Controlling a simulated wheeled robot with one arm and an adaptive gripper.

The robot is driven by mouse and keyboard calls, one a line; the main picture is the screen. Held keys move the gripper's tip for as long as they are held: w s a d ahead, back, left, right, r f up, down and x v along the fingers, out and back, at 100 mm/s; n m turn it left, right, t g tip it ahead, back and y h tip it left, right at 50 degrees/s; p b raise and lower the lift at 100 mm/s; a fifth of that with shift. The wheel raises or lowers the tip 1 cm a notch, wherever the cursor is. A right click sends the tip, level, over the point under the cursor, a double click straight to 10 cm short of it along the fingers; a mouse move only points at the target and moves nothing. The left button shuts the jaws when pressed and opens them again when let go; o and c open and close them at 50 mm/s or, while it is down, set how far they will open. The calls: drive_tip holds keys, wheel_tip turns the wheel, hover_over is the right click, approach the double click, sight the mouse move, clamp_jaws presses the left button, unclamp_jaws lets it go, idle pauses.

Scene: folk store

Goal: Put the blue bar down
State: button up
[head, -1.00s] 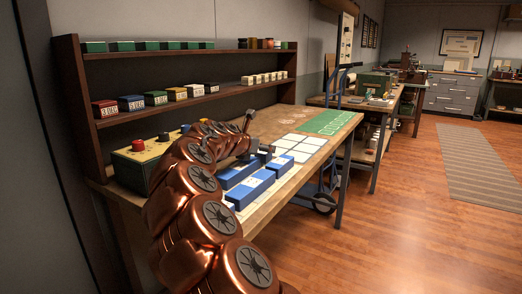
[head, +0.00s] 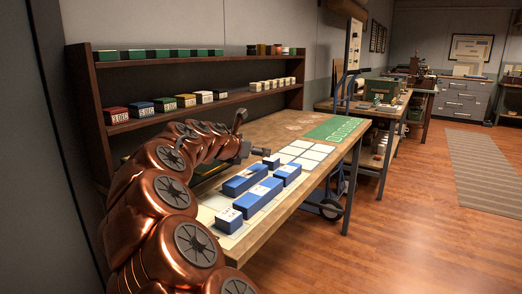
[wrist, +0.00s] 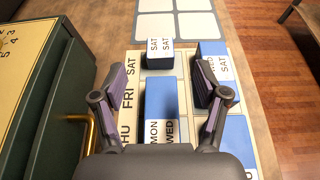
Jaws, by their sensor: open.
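A long blue bar (head: 243,181) with a white-lettered top lies flat on the pale marked board (head: 206,216) on the workbench. In the wrist view this bar (wrist: 160,98), marked MON and WED, lies between and below my spread fingers. My gripper (wrist: 161,78) is open, with a finger to either side of the bar and gaps visible. A small blue SAT block (wrist: 159,60) stands just beyond it. A blue bar marked WED and SAT (wrist: 212,50) is partly behind the right finger. Another long blue bar (head: 259,198) lies alongside, with a small blue block (head: 228,219) nearer.
White tiles (head: 306,152) and a green card (head: 334,129) lie further along the bench. A dark green box (wrist: 50,75) with a yellow top and brass handle stands close left. A wooden shelf (head: 170,120) holding small boxes runs behind.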

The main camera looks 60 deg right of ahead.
drive_tip(key=shift+v, duration=1.45)
